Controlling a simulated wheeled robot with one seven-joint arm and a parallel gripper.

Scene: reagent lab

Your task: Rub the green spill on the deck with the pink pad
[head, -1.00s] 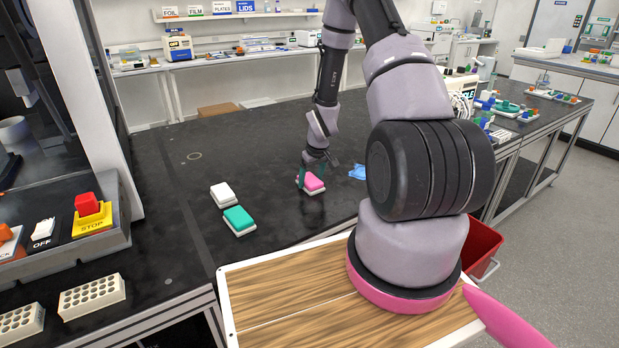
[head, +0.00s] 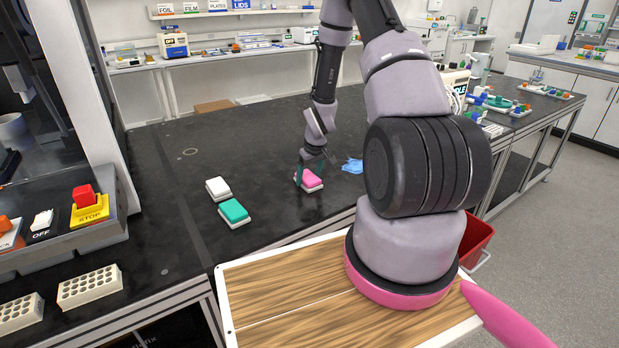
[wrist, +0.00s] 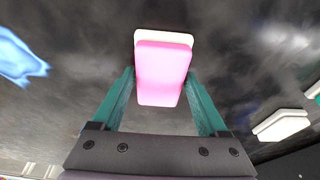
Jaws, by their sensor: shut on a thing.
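The pink pad (head: 309,180) has a white underside layer and is on or just above the black deck (head: 262,160), near its front edge. My gripper (head: 311,168) points down at it with teal fingers. In the wrist view my gripper (wrist: 161,80) has one finger on each side of the pink pad (wrist: 162,72) and is shut on it. I cannot tell whether the pad presses on the deck. No green spill can be made out in either view; the pad or arm may hide it.
A white pad (head: 218,188) and a teal pad (head: 235,213) lie left of my gripper. A crumpled blue cloth (head: 352,166) lies to its right. A stop-button panel (head: 70,225) and white tube racks (head: 90,287) stand at far left. The deck behind is mostly clear.

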